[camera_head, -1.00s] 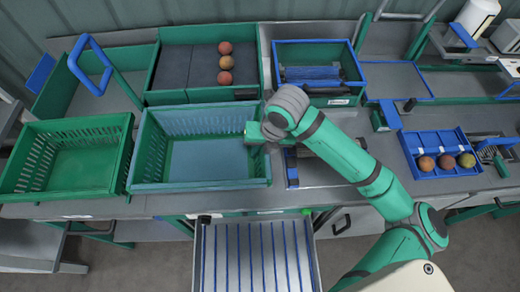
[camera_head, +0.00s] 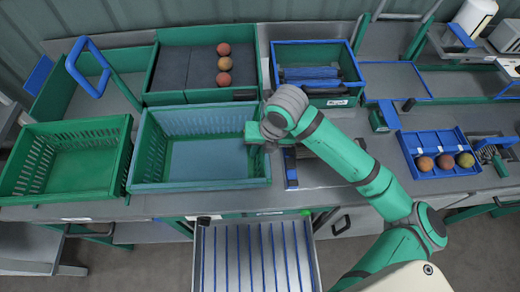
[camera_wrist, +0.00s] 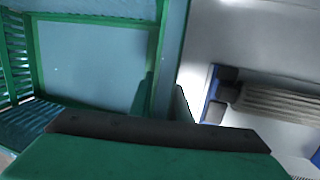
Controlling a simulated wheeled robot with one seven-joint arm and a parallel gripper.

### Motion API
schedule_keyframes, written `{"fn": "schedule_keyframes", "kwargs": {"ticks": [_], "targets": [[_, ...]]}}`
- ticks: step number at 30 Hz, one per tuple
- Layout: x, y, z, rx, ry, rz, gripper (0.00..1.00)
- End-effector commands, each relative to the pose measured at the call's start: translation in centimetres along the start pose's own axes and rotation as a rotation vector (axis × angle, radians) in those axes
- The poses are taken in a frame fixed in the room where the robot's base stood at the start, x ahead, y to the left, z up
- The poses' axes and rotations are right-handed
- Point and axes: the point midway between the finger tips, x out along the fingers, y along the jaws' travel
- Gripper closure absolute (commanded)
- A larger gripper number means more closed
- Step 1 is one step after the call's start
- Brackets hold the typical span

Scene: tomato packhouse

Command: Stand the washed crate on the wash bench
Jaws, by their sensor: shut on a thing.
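A green crate with a pale blue-grey inside (camera_head: 158,187) sits at the front of the bench, left of the middle. It is upright and looks empty. My gripper (camera_head: 254,133) is at its right wall and shut on that wall, as the wrist view shows from close up (camera_wrist: 160,128). The crate's floor and wall (camera_wrist: 95,62) fill the left of that view. The grey bench (camera_head: 330,181) runs under both crates.
Behind stands a green-walled bin with a dark divided bed (camera_head: 180,68) and three tomatoes. A blue-rimmed crate (camera_head: 320,101) stands at back right. A blue tray with three tomatoes (camera_head: 430,142) is further right. A blue handle (camera_head: 92,66) rises at left.

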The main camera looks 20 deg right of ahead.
Motion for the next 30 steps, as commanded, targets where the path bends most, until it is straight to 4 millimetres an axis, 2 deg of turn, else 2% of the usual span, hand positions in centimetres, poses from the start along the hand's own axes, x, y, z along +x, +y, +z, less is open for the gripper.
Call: {"fn": "schedule_keyframes", "kwargs": {"ticks": [26, 27, 29, 30], "targets": [[1.1, -0.1, -0.2, -0.001, 0.000, 0.002, 1.00], [1.1, -0.1, -0.1, -0.002, 0.001, 0.002, 0.76], [1.1, 0.0, -0.2, -0.004, 0.001, 0.002, 0.62], [1.1, 0.0, -0.2, -0.004, 0.001, 0.002, 0.62]]}}
